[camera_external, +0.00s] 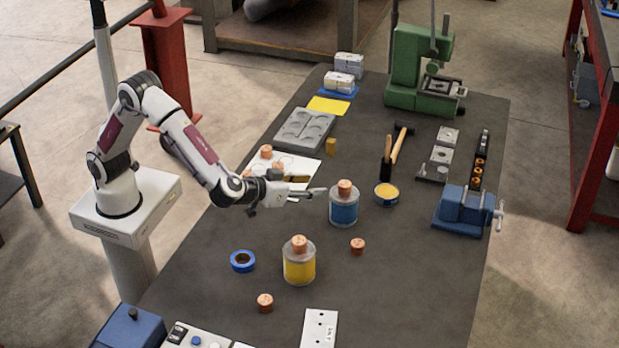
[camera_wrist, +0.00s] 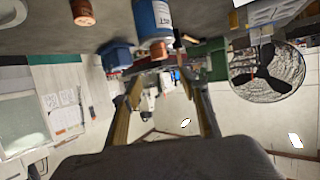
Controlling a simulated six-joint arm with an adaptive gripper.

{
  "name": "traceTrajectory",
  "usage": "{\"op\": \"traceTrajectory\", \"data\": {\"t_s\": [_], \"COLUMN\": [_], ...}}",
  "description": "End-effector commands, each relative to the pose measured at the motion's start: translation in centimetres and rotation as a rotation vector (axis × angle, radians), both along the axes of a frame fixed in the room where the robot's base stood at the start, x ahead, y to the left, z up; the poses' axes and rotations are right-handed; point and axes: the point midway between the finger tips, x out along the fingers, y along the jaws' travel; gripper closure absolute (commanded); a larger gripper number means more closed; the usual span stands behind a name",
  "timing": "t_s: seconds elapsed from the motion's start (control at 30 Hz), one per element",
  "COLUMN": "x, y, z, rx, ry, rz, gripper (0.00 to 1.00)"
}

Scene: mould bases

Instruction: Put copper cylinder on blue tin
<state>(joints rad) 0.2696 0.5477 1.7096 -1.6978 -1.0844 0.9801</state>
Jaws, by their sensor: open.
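The blue tin (camera_external: 344,210) stands upright near the middle of the bench. A copper cylinder (camera_external: 345,188) sits on its lid. In the wrist view, which is upside down, the blue tin (camera_wrist: 152,18) and the copper cylinder on it (camera_wrist: 158,50) show beyond the fingers. My gripper (camera_external: 318,191) is open and empty, just left of the blue tin near its top; its two fingers are spread apart in the wrist view (camera_wrist: 163,82). Loose copper cylinders stand at the front (camera_external: 265,303) and right of the yellow tin (camera_external: 357,246). Another stands on the yellow tin's lid (camera_external: 299,243).
The yellow tin (camera_external: 299,270) stands in front of the blue tin, with a blue tape roll (camera_external: 242,261) to its left. More copper cylinders (camera_external: 266,152) stand on a white sheet. An open yellow can (camera_external: 387,195) and a blue vise (camera_external: 462,212) are on the right.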

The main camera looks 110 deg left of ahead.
Motion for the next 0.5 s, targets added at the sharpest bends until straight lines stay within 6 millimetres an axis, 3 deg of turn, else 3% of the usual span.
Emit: {"op": "traceTrajectory", "data": {"t_s": [0.27, 0.5], "x": [0.1, 1.0], "y": [0.0, -0.5], "z": [0.2, 2.5], "rx": [-0.001, -0.028], "ry": [-0.004, -0.064], "rz": [-0.005, -0.084], "gripper": [0.57, 0.57]}}
